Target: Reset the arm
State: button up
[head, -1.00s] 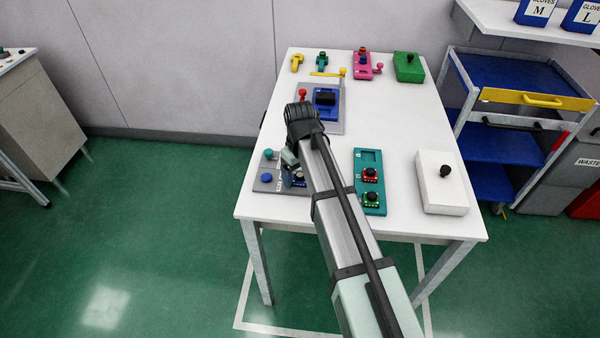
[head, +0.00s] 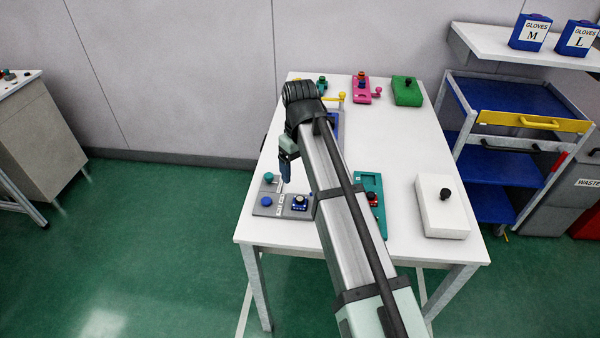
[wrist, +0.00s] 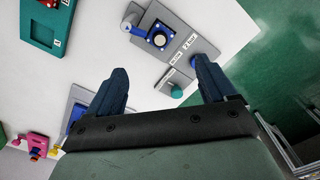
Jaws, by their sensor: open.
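My gripper (head: 286,170) hangs below my raised arm, above the left part of the white table. In the wrist view my gripper (wrist: 160,88) is open, its two dark blue fingers wide apart with nothing between them. Below it is a grey panel (head: 266,210) with a blue knob (head: 266,202), a teal knob (head: 269,178) and a blue part with a black knob (head: 299,202). The grey panel also shows in the wrist view (wrist: 205,50), with printed labels. The fingers look apart from it.
The white table (head: 400,140) also bears a teal panel (head: 372,185) partly behind my arm, a white box with a black knob (head: 440,212), a pink block (head: 361,90) and a green block (head: 407,92). A blue cart (head: 510,100) stands right of the table.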

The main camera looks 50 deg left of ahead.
jog(key=shift+w+r, duration=0.1)
dwell(0.6)
